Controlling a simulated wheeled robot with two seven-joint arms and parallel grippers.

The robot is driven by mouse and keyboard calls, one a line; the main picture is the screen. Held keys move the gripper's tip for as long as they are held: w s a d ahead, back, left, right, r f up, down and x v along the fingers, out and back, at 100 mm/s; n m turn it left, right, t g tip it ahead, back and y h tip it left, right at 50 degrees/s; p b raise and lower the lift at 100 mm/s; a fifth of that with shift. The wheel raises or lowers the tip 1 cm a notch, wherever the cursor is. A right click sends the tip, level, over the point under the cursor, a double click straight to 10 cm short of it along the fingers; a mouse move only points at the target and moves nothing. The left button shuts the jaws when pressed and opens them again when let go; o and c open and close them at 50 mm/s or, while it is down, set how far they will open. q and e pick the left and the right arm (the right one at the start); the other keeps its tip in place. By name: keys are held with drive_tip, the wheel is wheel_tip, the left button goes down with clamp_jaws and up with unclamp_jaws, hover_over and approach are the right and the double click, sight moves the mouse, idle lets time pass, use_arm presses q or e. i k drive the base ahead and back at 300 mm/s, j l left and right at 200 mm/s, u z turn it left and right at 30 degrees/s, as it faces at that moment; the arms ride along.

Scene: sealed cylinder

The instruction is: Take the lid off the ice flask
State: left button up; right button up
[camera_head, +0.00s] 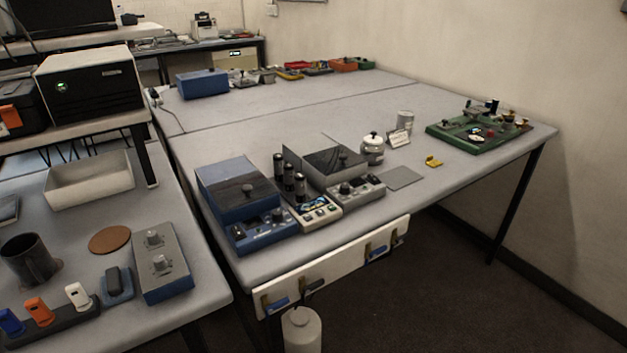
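A small pale, rounded flask (373,154) stands upright on the large grey table, right of the grey instrument box. It looks like the ice flask, though no label on it is readable. Its lid (373,136) sits on top and has a dark knob. Neither of my grippers is in view, and nothing touches the flask.
A flat grey plate (404,178) lies in front. A green board (460,138) is at right.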

sight(372, 139)
drive_tip(key=u, duration=0.3)
drive_tip(key=l+u, duration=0.4)
drive_tip(key=i+l+u, duration=0.1)
drive_tip(key=l+u, duration=0.2)
drive_tip(key=u, duration=0.15)
drive_tip(key=l+u, duration=0.4)
drive_tip(key=k+j, duration=0.05)
drive_tip(key=j, duration=0.05)
